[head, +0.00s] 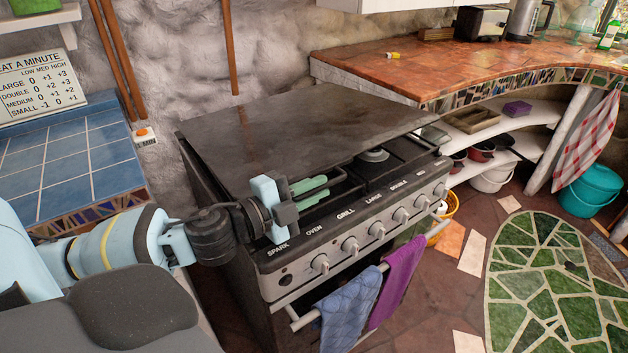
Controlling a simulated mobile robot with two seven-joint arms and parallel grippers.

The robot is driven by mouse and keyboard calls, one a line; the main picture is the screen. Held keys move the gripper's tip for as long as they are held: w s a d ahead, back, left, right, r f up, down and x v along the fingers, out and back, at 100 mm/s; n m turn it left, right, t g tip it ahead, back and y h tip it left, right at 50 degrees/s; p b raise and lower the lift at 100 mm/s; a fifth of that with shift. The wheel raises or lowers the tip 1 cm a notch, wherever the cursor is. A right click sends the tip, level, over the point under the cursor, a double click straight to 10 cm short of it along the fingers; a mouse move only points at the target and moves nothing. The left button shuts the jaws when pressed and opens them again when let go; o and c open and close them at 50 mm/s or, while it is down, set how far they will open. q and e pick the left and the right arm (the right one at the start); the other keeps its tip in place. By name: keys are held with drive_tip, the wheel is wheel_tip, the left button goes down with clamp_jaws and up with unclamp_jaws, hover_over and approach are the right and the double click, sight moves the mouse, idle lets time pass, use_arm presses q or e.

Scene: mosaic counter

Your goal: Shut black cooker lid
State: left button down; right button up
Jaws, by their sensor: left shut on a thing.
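The black cooker lid (300,125) is a wide dark panel hinged at the back of the cooker (345,238). It is lowered over most of the hob, but a strip of hob with a burner (373,156) and grate bars shows in front of its edge. My left gripper (312,186), with green fingers, reaches in from the left at the lid's front edge. It is shut on the lid, though the exact contact is hard to see. My right gripper is not in view.
Control knobs (350,244) line the cooker front. A blue towel (348,305) and a purple towel (398,280) hang on its rail. Open floor lies at the lower right.

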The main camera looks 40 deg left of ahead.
use_arm(q)
drive_tip(key=shift+a+f, duration=0.1)
idle(0.3)
drive_tip(key=c, duration=1.5)
unclamp_jaws()
drive_tip(key=shift+s, duration=0.1)
drive_tip(key=shift+v, duration=3.8)
